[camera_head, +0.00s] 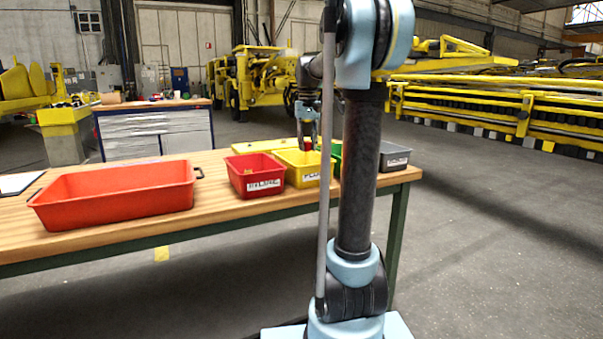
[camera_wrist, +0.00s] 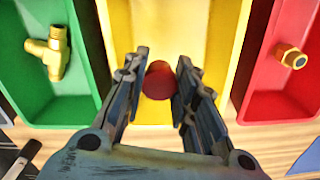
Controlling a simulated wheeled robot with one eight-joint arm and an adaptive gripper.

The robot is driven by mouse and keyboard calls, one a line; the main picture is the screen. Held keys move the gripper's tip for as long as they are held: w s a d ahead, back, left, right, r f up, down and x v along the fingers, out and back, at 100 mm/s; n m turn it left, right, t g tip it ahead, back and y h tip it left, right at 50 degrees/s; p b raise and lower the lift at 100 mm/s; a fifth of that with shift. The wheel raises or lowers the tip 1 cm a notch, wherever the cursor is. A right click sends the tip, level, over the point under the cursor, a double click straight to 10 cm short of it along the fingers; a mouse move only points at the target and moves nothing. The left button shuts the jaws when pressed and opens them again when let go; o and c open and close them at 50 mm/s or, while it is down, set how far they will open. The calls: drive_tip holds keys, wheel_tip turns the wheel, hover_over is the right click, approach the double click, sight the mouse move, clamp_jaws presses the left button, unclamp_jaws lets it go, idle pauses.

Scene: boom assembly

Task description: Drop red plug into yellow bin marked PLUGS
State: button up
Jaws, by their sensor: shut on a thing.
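The red plug (camera_wrist: 159,82) is between the two fingertips of my gripper (camera_wrist: 158,85), which is shut on it. Behind it in the wrist view is the yellow bin (camera_wrist: 218,45), with its bare interior visible around the plug. In the head view my gripper (camera_head: 307,138) points down over the yellow bin (camera_head: 293,178), and the red plug (camera_head: 308,146) shows as a small red spot at its tip. The bin's white label is partly covered by my arm. The part of the bin floor behind the gripper is hidden in the wrist view.
A green bin (camera_wrist: 91,70) with a brass tee fitting (camera_wrist: 48,52) and a red bin (camera_wrist: 262,60) with a brass hex fitting (camera_wrist: 290,56) flank the yellow bin. A large red tray (camera_head: 115,207) and a grey bin (camera_head: 396,157) also stand on the wooden bench (camera_head: 222,215).

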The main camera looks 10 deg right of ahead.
drive_tip(key=shift+f, duration=1.35)
drive_tip(key=o, duration=0.8)
drive_tip(key=shift+o, duration=0.2)
drive_tip(key=shift+r, duration=0.1)
wheel_tip(320, 180, up, 12)
drive_tip(key=shift+f, duration=0.1)
drive_tip(key=t, duration=0.1)
approach(317, 166)
drive_tip(key=s+a+f, duration=0.2)
drive_tip(key=s+f, duration=0.5)
drive_tip(key=f, duration=0.1)
drive_tip(key=s+f, duration=0.8)
drive_tip(key=f, duration=0.3)
drive_tip(key=s+f+t, duration=0.1)
drive_tip(key=s+f, duration=0.7)
drive_tip(key=f, duration=0.2)
drive_tip(key=shift+s+d+f, duration=0.2)
drive_tip(key=shift+d+f, duration=0.05)
drive_tip(key=shift+f, duration=0.15)
